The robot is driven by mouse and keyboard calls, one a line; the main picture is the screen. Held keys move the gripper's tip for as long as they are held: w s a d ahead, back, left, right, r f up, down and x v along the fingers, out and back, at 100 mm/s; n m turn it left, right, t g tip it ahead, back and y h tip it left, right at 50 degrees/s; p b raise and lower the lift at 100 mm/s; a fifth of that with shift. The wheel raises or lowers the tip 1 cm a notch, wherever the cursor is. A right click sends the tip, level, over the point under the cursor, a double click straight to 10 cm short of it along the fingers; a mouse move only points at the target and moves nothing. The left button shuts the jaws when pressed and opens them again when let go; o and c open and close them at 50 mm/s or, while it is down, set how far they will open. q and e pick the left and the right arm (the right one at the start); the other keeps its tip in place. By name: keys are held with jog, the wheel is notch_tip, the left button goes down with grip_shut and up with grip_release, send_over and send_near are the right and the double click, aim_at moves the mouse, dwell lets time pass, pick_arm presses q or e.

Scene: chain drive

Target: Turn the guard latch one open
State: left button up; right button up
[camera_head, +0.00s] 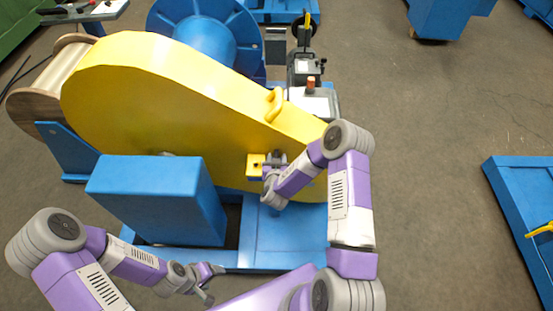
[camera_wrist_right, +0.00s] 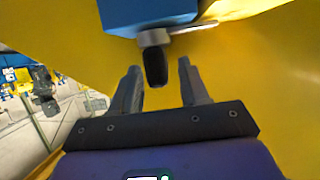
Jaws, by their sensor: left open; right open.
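The large yellow guard (camera_head: 150,85) covers the chain drive. A guard latch with a yellow base plate (camera_head: 254,167) sits on the guard's near face. In the right wrist view, a dark knob (camera_wrist_right: 156,68) on a grey collar (camera_wrist_right: 152,37) sticks out between my right gripper's fingers. My right gripper (camera_head: 275,158) is at the latch, its fingers open on either side of the knob; gaps show on both sides. In the head view the gripper and wrist hide part of the latch. My left gripper (camera_head: 208,290) is open and empty, low and away from the guard.
A blue box (camera_head: 155,195) stands in front of the guard, between my two arms. A yellow handle (camera_head: 274,103) rises from the guard's top edge. A wooden spool (camera_head: 38,90) is at the left. The floor at the right is mostly clear.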

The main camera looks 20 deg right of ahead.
jog(key=shift+w+d+f, duration=0.25)
jog(key=shift+w+d, duration=0.05)
jog(key=shift+w, duration=0.3)
grip_shut()
